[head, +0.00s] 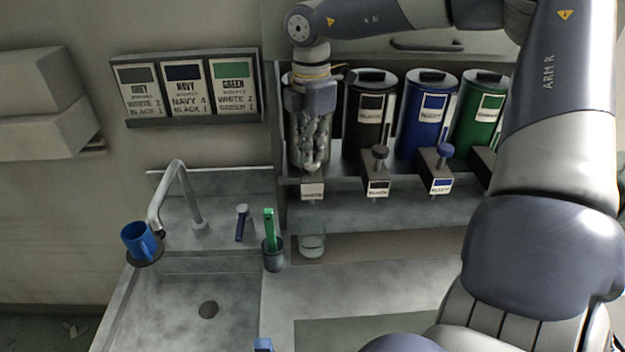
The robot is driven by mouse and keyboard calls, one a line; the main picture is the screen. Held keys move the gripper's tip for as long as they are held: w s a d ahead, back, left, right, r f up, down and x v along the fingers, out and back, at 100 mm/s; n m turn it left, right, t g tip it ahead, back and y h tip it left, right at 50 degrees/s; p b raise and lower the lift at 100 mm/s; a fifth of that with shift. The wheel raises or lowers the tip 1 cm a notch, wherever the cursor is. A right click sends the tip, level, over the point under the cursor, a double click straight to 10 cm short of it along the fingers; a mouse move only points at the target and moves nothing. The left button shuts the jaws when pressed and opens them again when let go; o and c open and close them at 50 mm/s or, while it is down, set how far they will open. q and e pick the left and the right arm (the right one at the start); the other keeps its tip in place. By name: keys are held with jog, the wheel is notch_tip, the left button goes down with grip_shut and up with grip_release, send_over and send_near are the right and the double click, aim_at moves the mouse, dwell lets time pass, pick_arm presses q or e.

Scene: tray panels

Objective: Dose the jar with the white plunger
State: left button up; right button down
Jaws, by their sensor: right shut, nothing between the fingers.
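My right gripper (314,165) reaches down from the top and is shut with nothing in it. Its fingertips are right over the leftmost dispenser block (312,190), which has a pale label. The plunger there is hidden behind the fingers, so I cannot tell its colour or whether they touch it. A clear glass jar (312,246) stands on the lower ledge under this dispenser, with something pale low in it. The canister behind the gripper is mostly hidden. My left gripper is not in view.
Black (371,110), blue (427,112) and green (481,112) canisters stand to the right; dark (380,157) and blue (445,151) plungers show. Left are a sink (180,312), faucet (175,190), blue mug (139,240) and a cup (273,258) holding a green tool. Recipe cards (186,88) hang above.

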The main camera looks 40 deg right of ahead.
jog(key=shift+r+p, duration=0.85)
jog(key=shift+r, duration=1.25)
jog(key=shift+f, duration=0.1)
jog(key=shift+s+f+b, duration=0.1)
jog(key=shift+f+b, duration=2.15)
jog(key=shift+b, duration=0.05)
jog(key=shift+r, duration=0.1)
jog(key=shift+r+p, duration=1.2)
jog(key=shift+r, duration=1.05)
notch_tip(320, 180, up, 6)
jog(key=p, duration=0.3)
